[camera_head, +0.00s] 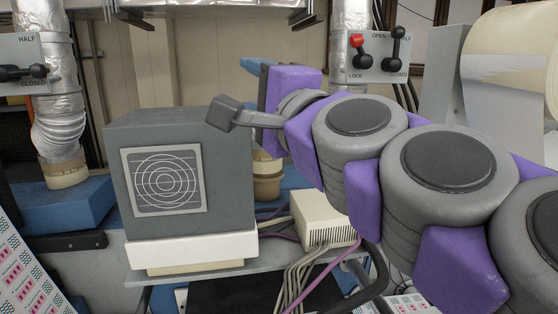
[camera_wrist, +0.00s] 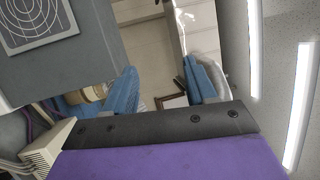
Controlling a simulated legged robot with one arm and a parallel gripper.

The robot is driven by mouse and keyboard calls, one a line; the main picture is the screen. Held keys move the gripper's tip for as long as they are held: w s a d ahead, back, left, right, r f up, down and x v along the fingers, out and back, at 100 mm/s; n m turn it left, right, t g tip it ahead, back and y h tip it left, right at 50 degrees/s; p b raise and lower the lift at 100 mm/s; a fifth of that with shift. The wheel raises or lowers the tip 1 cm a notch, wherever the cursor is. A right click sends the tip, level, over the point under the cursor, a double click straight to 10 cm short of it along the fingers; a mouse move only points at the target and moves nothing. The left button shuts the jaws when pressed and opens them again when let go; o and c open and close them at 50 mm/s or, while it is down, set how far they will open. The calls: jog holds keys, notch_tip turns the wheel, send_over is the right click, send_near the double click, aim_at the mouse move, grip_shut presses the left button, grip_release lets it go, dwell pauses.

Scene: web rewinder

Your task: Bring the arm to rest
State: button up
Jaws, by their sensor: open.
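My arm, with grey round joints and purple covers, reaches in from the right of the head view, bent and raised in front of the machine. My gripper (camera_head: 290,88) is at its far end, above and right of the grey box-shaped monitor (camera_head: 180,160). A small grey paddle-shaped part sticks out left from that end, near the monitor's upper right corner; whether they touch is unclear. In the wrist view a purple part of my gripper (camera_wrist: 160,135) with a black bolted edge fills the bottom. The gripper is open.
A beige box (camera_head: 312,218) with cables sits right of the monitor on a grey shelf (camera_head: 210,272). Lever panels (camera_head: 378,57) and (camera_head: 22,62) hang behind, beside silver ducts (camera_head: 45,100). A large cream roll (camera_head: 515,50) stands at right. Ceiling lights (camera_wrist: 300,105) show in the wrist view.

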jog(key=s+f+n+g+h, duration=0.1)
jog(key=s+f+n+g, duration=0.15)
jog(key=f, duration=0.75)
jog(key=s+f+n+g+h, duration=0.2)
jog(key=f+n+g, duration=0.2)
jog(key=f, duration=0.6)
jog(key=s+f+n+g+h, duration=0.1)
jog(key=s+f+n+g, duration=0.2)
jog(key=f, duration=0.8)
jog(key=s+d+f+n+g+h, duration=0.2)
jog(key=s+d+f+g+h, duration=0.65)
jog(key=s+d+f, duration=1)
notch_tip(320, 180, down, 21)
jog(key=a+g+y+b, duration=0.1)
jog(key=y+b, duration=0.1)
jog(key=b, duration=1.9)
jog(key=shift+a+b, duration=0.15)
jog(key=shift+b, duration=0.25)
jog(key=shift+c, duration=0.5)
